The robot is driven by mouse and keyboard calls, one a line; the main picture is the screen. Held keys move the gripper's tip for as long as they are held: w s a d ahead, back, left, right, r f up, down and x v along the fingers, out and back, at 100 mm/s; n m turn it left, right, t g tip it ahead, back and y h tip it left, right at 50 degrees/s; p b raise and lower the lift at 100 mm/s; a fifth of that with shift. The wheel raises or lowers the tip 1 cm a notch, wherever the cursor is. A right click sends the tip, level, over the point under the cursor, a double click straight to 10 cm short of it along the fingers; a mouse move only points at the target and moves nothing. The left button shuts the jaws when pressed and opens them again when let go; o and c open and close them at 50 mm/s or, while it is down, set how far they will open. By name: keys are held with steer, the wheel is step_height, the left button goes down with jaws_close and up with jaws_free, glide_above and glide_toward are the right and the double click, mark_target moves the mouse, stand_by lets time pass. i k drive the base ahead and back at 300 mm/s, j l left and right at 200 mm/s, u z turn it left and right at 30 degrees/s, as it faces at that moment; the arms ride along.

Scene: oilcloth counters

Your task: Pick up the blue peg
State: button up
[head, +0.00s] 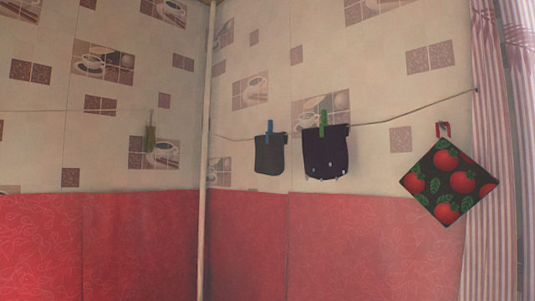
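The blue peg (269,126) is clipped upright on a thin cord strung across the corner of the wall. It stands at the top edge of a dark grey cloth (270,157), which hangs from the cord just below it. My gripper is not in view, so its place relative to the peg and its state are not shown.
A green peg (323,119) holds a dark cloth (325,155) just right of the blue peg. An olive peg (151,137) hangs on the left. A tomato-patterned potholder (449,183) and a striped curtain (486,240) are at right. A pale vertical pole (206,150) stands left of the cloths.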

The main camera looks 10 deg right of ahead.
mark_target(270, 121)
steer(key=i+z, duration=0.25)
steer(key=i, duration=0.65)
